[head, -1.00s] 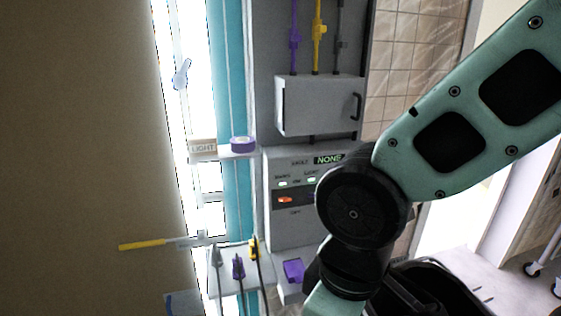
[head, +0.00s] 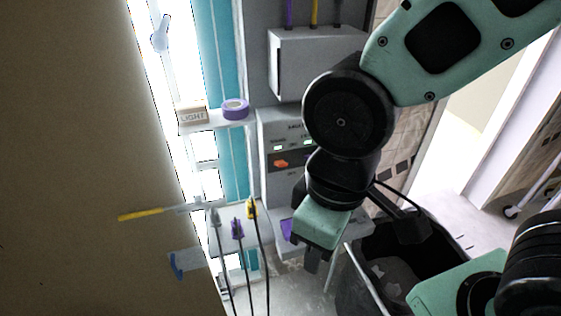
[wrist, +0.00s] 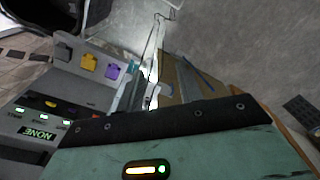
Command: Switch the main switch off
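The grey control panel (head: 262,185) stands on the wall left of my arm, partly hidden behind it. An orange switch (head: 281,163) sits in its dark strip, below small green-lit indicators. I cannot read its label surely. In the wrist view the panel is upside down, with a lit NONE display (wrist: 38,133) and a yellow-orange switch (wrist: 50,103). My gripper (head: 313,262) points down in front of the ledge, right of and below the switch, apart from it. Its fingers are small and dark, and their opening is unclear.
A grey box (head: 312,65) hangs above the panel. A ledge (head: 325,240) with coloured blocks juts out below it. Left are a shelf with a LIGHT block (head: 192,113) and purple tape (head: 235,108), and hanging cables (head: 237,230). A black bin (head: 365,285) stands below right.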

